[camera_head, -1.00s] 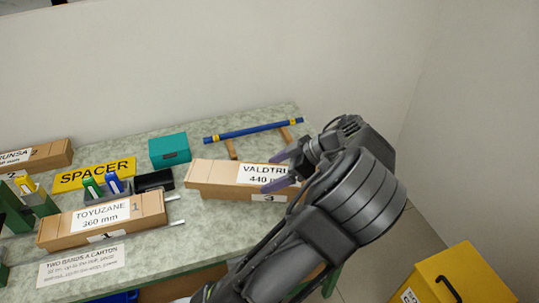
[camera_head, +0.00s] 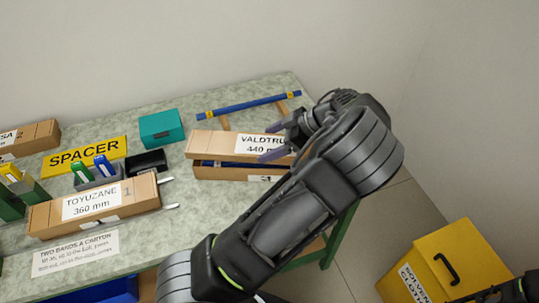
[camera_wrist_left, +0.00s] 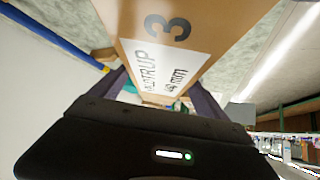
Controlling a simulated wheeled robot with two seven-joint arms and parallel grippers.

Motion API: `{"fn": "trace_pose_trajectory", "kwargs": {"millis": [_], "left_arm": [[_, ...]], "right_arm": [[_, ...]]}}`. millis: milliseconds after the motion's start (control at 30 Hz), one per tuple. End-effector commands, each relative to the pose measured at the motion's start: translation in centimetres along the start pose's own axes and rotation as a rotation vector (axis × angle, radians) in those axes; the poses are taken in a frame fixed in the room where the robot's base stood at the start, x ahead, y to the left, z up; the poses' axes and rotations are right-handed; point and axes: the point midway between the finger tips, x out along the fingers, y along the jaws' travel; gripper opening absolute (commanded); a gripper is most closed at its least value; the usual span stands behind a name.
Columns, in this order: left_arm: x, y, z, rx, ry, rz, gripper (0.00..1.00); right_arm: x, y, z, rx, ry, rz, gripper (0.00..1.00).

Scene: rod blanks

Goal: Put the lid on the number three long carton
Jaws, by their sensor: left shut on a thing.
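The number three long carton (camera_head: 225,173) stands at the right part of the table, its front label partly visible. Its cardboard lid (camera_head: 215,143), labelled VALDTRUP 440 mm, is above the carton, with a dark gap and some blue showing between them. My left gripper (camera_head: 277,148) is shut on the lid near its right end. In the left wrist view the lid (camera_wrist_left: 215,20) extends away between the fingers, with a large 3 beside its label. The carton's right end is hidden behind my arm. My right gripper is not seen.
A blue rod (camera_head: 245,104) rests on wooden supports behind the carton. A teal box (camera_head: 161,127), a black tray (camera_head: 147,162) and the TOYUZANE carton (camera_head: 95,208) stand to the left. A yellow bin (camera_head: 450,265) is on the floor at right.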

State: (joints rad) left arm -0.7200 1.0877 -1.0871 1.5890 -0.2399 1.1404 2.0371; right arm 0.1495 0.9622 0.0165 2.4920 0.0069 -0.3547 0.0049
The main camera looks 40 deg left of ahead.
Motion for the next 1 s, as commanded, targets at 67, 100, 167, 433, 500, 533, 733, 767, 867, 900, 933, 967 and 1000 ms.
{"fn": "trace_pose_trajectory", "kwargs": {"millis": [67, 100, 167, 433, 500, 533, 733, 767, 867, 900, 933, 967, 1000], "left_arm": [[0.8, -0.1, 0.7, 0.000, 0.002, -0.002, 0.41], [1.1, 0.0, 1.1, -0.001, 0.001, -0.001, 0.41], [1.3, 0.0, 1.3, -0.001, 0.000, 0.000, 0.41], [1.4, 0.0, 1.5, -0.002, 0.000, 0.001, 0.41], [1.6, 0.0, 1.7, -0.001, 0.000, 0.000, 0.41], [1.9, 0.0, 1.9, -0.001, 0.001, -0.001, 0.41], [3.7, -0.1, 3.9, 0.001, 0.000, -0.001, 0.26], [3.9, -0.1, 4.1, 0.001, -0.001, -0.002, 0.18], [4.1, -0.2, 4.5, 0.002, -0.005, -0.002, 0.17], [4.2, -0.2, 4.6, 0.003, -0.006, -0.003, 0.17], [4.2, -0.2, 4.6, 0.003, -0.006, -0.003, 0.17], [4.2, -0.2, 4.6, 0.003, -0.006, -0.003, 0.17], [4.2, -0.2, 4.7, 0.004, -0.006, -0.003, 0.88]], "right_arm": [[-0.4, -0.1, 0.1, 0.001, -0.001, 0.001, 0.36], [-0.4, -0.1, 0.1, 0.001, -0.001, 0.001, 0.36], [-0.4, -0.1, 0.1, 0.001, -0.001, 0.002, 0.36], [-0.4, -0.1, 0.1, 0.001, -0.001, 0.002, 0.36], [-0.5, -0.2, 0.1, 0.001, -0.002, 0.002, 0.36], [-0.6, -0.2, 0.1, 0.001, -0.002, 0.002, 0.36], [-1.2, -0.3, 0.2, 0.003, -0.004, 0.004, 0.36], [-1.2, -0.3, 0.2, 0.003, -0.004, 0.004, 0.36], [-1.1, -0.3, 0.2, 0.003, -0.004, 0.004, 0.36], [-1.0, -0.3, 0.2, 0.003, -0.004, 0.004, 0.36], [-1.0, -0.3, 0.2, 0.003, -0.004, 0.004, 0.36], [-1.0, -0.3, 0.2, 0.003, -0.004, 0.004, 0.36], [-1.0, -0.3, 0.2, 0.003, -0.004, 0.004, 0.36]]}}
